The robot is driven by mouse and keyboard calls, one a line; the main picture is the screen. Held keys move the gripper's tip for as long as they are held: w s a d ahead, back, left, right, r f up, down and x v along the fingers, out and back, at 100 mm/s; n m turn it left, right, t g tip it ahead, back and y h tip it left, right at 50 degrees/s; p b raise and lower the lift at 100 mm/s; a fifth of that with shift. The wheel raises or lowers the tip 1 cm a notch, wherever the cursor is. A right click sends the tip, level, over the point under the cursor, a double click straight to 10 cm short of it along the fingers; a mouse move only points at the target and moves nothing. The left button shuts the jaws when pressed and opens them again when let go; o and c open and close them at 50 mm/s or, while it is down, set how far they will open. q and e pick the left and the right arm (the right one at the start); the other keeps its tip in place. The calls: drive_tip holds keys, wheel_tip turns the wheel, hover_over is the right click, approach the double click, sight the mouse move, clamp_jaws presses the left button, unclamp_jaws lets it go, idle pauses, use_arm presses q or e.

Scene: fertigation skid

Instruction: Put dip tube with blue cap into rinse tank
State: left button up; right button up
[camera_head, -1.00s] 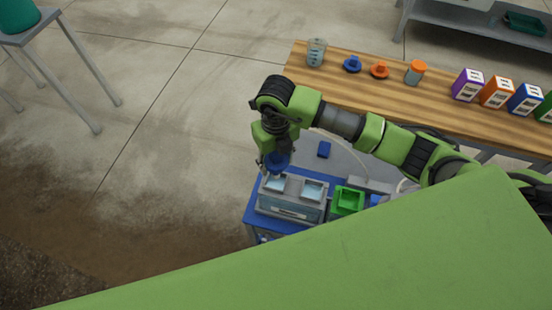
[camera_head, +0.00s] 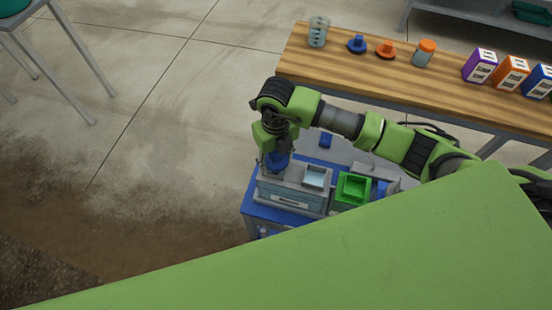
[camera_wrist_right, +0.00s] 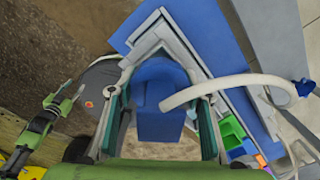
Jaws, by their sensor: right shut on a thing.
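My right gripper (camera_head: 277,163) is shut on the blue cap (camera_wrist_right: 160,95) of the dip tube, with a white hose (camera_wrist_right: 225,86) running off to the right. In the head view the blue cap (camera_head: 276,160) is at the left opening of a grey two-opening tank unit (camera_head: 292,196). The gripper and cap hide that opening, so I cannot tell how deep the tube is. The right opening (camera_head: 315,177) shows pale liquid. No readable label shows which is the rinse tank. A green arm, seemingly my left with its gripper (camera_wrist_right: 62,98), shows small in the wrist view.
The unit stands on a blue stand (camera_head: 249,208). A wooden bench (camera_head: 350,72) holds jars, caps and coloured boxes.

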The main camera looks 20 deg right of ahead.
drive_tip(key=shift+s+f+b, duration=0.2)
drive_tip(key=shift+s+f, duration=0.1)
drive_tip(key=shift+f, duration=0.2)
drive_tip(key=shift+s+f+b, duration=0.15)
drive_tip(key=shift+s+f, duration=0.1)
drive_tip(key=shift+f, duration=0.25)
drive_tip(key=o, duration=1)
drive_tip(key=shift+o, duration=1.2)
drive_tip(key=shift+w+f, duration=0.35)
drive_tip(key=shift+w, duration=0.2)
drive_tip(key=shift+r, duration=0.25)
wheel_tip(320, 180, up, 12)
drive_tip(key=shift+r, duration=0.15)
